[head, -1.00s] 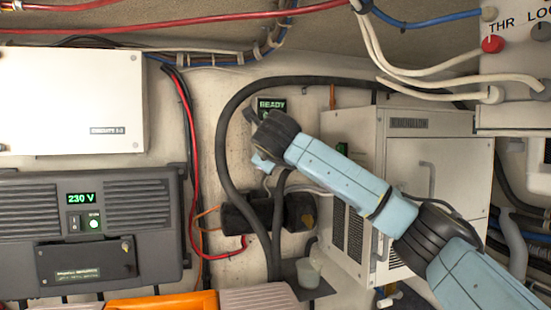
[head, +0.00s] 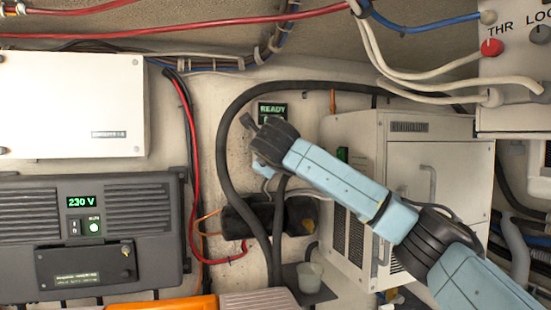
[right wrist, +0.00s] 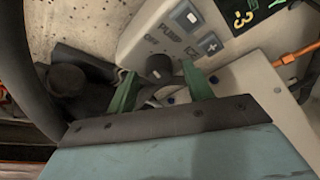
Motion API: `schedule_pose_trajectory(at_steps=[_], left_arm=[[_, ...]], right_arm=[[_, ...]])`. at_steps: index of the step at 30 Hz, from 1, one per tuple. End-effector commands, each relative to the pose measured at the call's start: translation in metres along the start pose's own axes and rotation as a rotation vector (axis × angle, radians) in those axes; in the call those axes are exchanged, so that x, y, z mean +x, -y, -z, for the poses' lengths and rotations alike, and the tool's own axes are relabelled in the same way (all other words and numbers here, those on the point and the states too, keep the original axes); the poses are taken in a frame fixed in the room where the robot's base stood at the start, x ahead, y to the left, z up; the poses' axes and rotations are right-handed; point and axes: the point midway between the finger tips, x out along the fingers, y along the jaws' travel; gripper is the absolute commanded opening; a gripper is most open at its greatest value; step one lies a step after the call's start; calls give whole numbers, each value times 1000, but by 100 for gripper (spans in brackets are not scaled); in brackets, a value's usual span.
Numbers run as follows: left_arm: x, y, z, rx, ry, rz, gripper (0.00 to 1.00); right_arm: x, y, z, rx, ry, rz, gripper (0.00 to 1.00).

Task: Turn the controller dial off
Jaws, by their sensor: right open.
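In the head view the READY display (head: 272,109) shows above my right wrist, which hides most of the controller and the dial. My left gripper is not in view.
A black cable (head: 224,150) loops close around the left of the controller. A pale ventilated cabinet (head: 437,165) stands right of it, behind my right arm. A grey unit showing 230 V (head: 140,245) and a white box (head: 70,105) are at left. A small cup (head: 308,275) sits below.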

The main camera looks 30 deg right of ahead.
Motion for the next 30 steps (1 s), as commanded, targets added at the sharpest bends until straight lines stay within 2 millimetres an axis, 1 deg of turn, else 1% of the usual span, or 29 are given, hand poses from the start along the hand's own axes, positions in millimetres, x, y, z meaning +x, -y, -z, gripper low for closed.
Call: schedule_pose_trajectory(at_steps=[5, 8, 11, 18, 21, 25, 30], left_arm=[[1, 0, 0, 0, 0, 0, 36], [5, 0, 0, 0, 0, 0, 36], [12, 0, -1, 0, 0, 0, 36], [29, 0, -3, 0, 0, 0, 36], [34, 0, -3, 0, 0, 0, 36], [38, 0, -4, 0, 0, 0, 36], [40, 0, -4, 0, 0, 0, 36]], right_arm=[[-2, 0, 0, 1, -1, 0, 51], [-10, -1, 0, 1, 3, 0, 51], [-26, -2, 1, 0, 3, 0, 51], [-81, -2, 1, 0, 6, 1, 51], [-101, -2, 0, 0, 5, 1, 51], [-121, -1, 0, 1, 3, 0, 51], [-133, 0, 0, 1, 0, 0, 51]])
